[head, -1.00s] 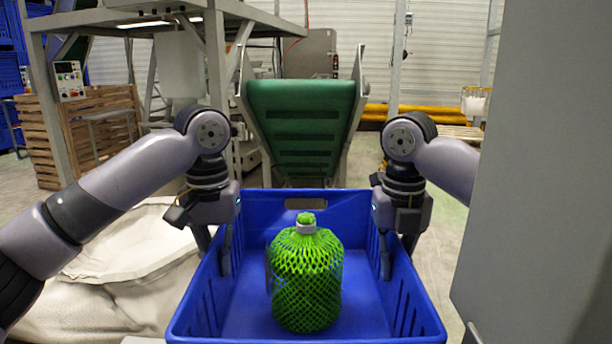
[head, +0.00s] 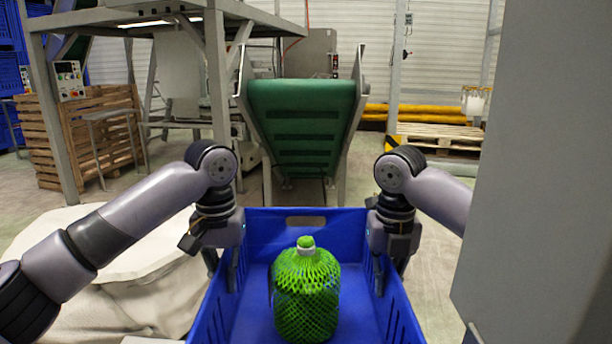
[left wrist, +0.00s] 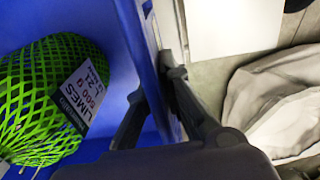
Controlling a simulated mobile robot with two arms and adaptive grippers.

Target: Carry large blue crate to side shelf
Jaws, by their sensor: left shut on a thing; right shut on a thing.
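The large blue crate (head: 305,212) is in front of me at the bottom middle of the head view. Its near end is cut off by the frame edge. A green net bag labelled limes (head: 306,292) stands in it, and the bag also shows in the left wrist view (left wrist: 40,95). My left gripper (head: 225,268) is shut on the crate's left wall, with one finger inside and one outside. The left wrist view shows that blue wall (left wrist: 140,45) between the fingers. My right gripper (head: 388,270) is shut on the crate's right wall. No side shelf can be made out.
A large whitish sack (head: 110,265) lies left of the crate. A green conveyor (head: 301,125) stands straight ahead behind it. A tall grey panel (head: 535,180) fills the right side close by. Wooden crates (head: 75,140) are at the far left, a pallet (head: 435,137) at the back right.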

